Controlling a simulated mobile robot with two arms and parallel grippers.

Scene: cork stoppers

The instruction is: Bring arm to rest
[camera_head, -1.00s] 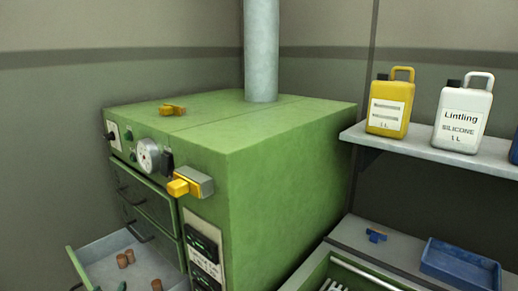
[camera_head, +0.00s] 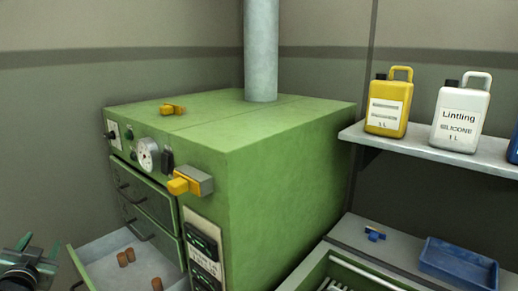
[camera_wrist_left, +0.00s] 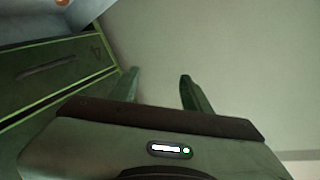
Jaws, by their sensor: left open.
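My left gripper (camera_head: 36,244) shows at the lower left edge in the head view, beside the open drawer and apart from it. In the left wrist view its two green fingers (camera_wrist_left: 158,86) stand apart with nothing between them. Several cork stoppers (camera_head: 157,284) stand in the open drawer (camera_head: 100,248) of the green cabinet (camera_head: 285,170). A bit of one cork (camera_wrist_left: 62,2) shows at the top left in the left wrist view. My right gripper is in neither view.
A shelf (camera_head: 430,150) at right holds a yellow canister (camera_head: 387,108) and a white canister (camera_head: 460,118). Below are a blue tray (camera_head: 458,264) and a small blue object (camera_head: 374,235). A yellow-handled part (camera_head: 188,182) juts from the cabinet front. The wall side at left is clear.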

